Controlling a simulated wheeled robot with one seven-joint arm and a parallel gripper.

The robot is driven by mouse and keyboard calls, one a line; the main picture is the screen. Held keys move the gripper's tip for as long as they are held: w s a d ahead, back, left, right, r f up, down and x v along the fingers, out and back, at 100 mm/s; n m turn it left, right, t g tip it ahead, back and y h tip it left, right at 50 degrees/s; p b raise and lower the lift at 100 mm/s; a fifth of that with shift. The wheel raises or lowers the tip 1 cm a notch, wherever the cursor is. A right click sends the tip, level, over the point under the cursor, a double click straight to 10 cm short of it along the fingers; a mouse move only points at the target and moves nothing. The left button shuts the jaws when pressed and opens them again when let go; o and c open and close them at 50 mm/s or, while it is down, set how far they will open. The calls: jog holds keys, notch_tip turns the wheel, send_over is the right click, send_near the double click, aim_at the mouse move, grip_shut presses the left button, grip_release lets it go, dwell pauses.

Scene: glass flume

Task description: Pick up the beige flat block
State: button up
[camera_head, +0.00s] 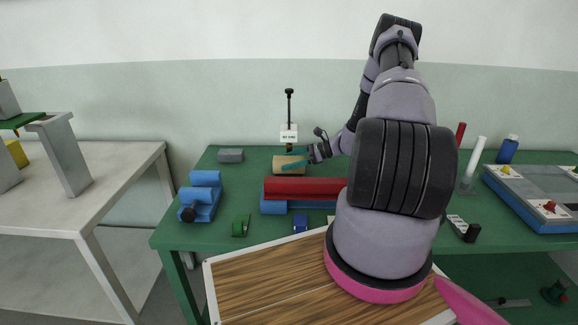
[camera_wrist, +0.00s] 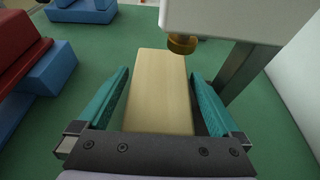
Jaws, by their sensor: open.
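The beige flat block (camera_wrist: 160,90) lies on the green tabletop in the wrist view, its long side running away from me. My gripper (camera_wrist: 160,95) is open, with one teal finger on each side of the block. Narrow gaps show between the fingers and the block's sides. The near end of the block is hidden behind the gripper's dark palm bar. In the head view my gripper (camera_head: 296,158) is at the back of the table, at the beige block (camera_head: 287,169), partly covering it.
Red and blue blocks (camera_head: 305,188) lie in front of the beige block. A grey block (camera_head: 230,156) lies to the left.

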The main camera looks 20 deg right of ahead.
jog(key=shift+w+a, duration=0.1)
jog(key=c, duration=1.4)
jog(key=shift+o, duration=0.2)
